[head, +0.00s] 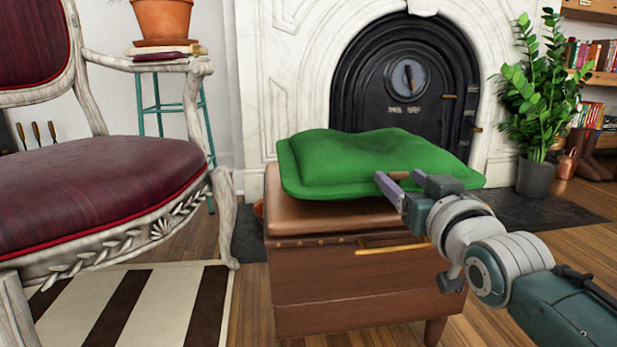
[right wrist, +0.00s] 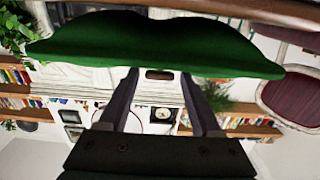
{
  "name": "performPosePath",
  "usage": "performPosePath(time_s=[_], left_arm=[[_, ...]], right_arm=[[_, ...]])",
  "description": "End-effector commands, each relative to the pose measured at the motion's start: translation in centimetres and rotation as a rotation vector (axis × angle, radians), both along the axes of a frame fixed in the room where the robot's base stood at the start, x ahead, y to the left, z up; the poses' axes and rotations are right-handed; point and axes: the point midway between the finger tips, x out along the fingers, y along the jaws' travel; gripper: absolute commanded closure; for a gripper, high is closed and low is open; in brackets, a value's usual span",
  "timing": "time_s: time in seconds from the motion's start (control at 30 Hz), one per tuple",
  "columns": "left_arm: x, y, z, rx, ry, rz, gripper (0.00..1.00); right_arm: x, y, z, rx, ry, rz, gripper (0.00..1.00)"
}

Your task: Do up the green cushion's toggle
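The green cushion (head: 370,155) lies flat on the brown leather-topped chest (head: 330,217), its edge hanging slightly over the front. In the right wrist view, which is upside down, the cushion (right wrist: 150,45) spans the top. A small brown toggle (right wrist: 158,74) shows at its edge, between my two fingers and apart from both. In the head view a brown piece, likely the toggle (head: 398,175), sits beside my purple finger. My right gripper (head: 397,180) is open at the cushion's front edge; it also shows in the wrist view (right wrist: 158,80). Any loop is not visible. My left gripper is out of view.
A maroon chair (head: 100,190) stands at the left on a striped rug (head: 130,310). Behind the chest is a marble fireplace (head: 285,75) with a black iron front (head: 405,75). A potted plant (head: 537,110) stands at the right. The chest has a brass handle (head: 385,249).

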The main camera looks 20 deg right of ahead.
Motion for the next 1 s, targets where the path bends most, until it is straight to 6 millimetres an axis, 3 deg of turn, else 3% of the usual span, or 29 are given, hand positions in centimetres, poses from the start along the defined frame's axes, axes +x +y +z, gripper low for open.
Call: performPosePath(time_s=[0.07, 0.57, 1.0], left_arm=[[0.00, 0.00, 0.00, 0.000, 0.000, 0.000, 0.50], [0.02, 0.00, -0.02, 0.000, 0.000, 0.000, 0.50], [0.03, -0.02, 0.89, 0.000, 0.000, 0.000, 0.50]], right_arm=[[-0.02, 0.00, -0.01, 0.000, 0.000, 0.000, 0.45], [-0.03, 0.01, -0.03, 0.000, 0.000, 0.000, 1.00], [0.04, -0.38, 0.39, -0.013, -0.005, 0.124, 1.00]])
